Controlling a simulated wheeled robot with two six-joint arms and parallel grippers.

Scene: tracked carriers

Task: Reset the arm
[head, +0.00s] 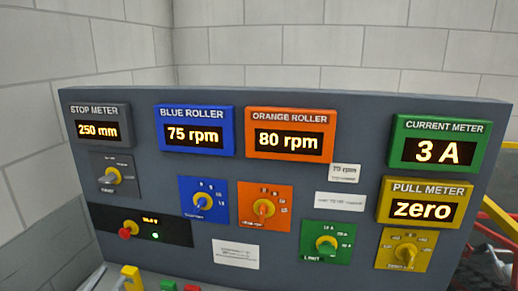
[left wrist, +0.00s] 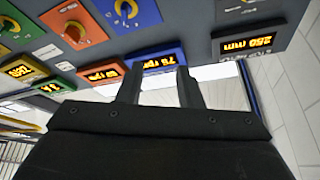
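My left gripper (left wrist: 158,88) shows in the left wrist view with its two dark fingers apart and nothing between them. It is clear of the control panel (head: 290,180), which appears upside down beyond the fingers in that view. I cannot make out the left gripper clearly in the head view. My right gripper is in neither view.
The panel carries a stop meter (head: 98,125) at 250 mm, a blue roller meter (head: 195,131), an orange roller meter (head: 290,133), a green current meter (head: 439,142) and a yellow pull meter (head: 427,203). Knobs sit below. Coloured buttons (head: 131,278) stand at the front.

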